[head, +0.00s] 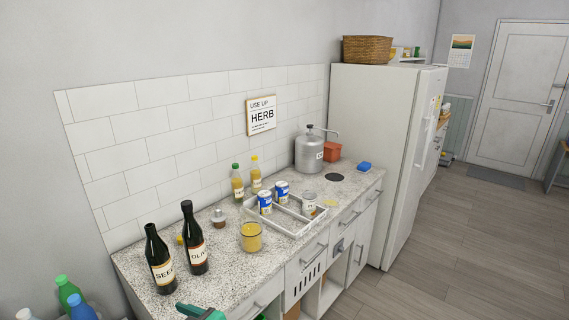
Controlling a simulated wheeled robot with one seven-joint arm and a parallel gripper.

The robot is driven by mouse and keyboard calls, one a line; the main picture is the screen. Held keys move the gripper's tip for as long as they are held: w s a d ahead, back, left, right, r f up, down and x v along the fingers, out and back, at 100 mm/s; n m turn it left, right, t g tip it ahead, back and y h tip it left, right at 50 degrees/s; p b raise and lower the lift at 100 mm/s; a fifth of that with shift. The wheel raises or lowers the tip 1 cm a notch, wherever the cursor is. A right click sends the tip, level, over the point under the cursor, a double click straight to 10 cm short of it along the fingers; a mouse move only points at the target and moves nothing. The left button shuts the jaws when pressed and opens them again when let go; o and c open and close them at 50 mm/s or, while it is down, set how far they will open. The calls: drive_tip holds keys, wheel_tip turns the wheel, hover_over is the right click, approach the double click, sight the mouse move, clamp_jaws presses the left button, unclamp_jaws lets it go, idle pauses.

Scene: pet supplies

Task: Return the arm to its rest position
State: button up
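A teal and dark part (200,312) shows at the bottom edge, over the front of the counter. It looks like the end of my arm, but it is cut off by the frame. I cannot make out two fingers or whether they are open or shut. I see nothing held in the part that shows. The rest of my arm is out of view.
On the speckled counter (150,275) stand two dark bottles (160,262), a yellow-filled glass jar (251,238), a white divided tray (282,224) with cans, two smaller bottles and a metal canister (309,153). A fridge (375,150) stands to the right. The floor (470,240) there is clear.

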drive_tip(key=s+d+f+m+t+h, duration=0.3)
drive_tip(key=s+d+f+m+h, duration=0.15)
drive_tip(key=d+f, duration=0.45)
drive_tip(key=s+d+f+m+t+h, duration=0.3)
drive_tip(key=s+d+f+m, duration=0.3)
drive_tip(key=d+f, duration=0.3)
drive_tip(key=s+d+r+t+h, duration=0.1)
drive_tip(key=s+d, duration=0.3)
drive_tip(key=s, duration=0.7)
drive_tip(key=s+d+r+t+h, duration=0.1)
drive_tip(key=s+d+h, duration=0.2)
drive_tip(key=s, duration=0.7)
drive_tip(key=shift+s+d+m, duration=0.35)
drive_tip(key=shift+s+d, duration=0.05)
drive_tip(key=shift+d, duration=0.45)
